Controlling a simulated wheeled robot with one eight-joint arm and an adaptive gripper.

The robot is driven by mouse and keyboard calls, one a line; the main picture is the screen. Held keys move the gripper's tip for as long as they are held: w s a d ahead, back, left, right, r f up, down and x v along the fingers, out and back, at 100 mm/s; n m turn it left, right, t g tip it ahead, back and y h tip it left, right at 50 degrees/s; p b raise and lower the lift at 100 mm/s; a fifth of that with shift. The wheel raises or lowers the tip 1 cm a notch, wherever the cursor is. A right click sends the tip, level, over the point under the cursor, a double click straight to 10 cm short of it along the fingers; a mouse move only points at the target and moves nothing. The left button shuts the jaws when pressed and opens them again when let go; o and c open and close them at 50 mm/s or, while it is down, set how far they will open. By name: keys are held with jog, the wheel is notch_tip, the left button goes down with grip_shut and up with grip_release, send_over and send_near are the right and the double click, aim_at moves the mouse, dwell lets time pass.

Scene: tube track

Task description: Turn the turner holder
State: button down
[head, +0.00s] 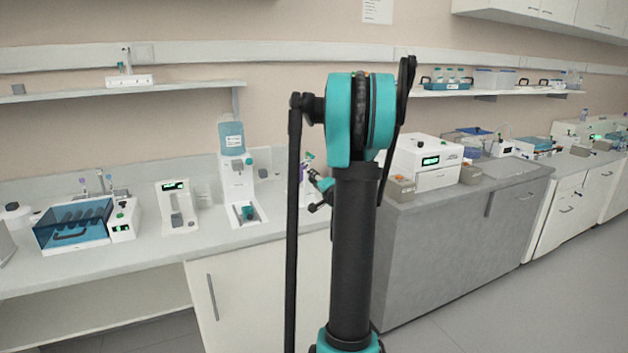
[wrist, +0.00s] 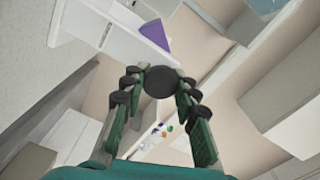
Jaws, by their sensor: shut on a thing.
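My gripper (wrist: 160,85) shows in the wrist view with its two green, dark-jointed fingers closed around a dark round piece, which I take to be the turner holder (wrist: 160,82). The piece sits between the fingertips. Just beyond it are a purple cone-like tip (wrist: 154,34) and a white body (wrist: 110,38). In the head view my arm stands in front of this spot. Only a small purple and white bit (head: 306,164) shows beside the arm, above the counter, so most of the turner is hidden.
On the counter to the left are a white dispenser with a blue bottle (head: 231,140), a small white balance (head: 177,205) and a blue water bath (head: 73,224). A white instrument (head: 428,160) stands on the grey cabinet (head: 450,240) to the right. Open floor (head: 560,290) lies at the lower right.

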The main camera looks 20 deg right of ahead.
jog(key=n, duration=0.3)
jog(key=shift+n, duration=0.4)
jog(key=shift+a+n, duration=0.1)
jog(key=shift+n, duration=1.8)
jog(key=c, duration=1.2)
grip_release()
jog(key=shift+o, duration=0.2)
jog(key=shift+s, duration=0.1)
jog(key=s, duration=1.1)
jog(key=shift+s+d, duration=0.25)
jog(key=shift+s, duration=0.15)
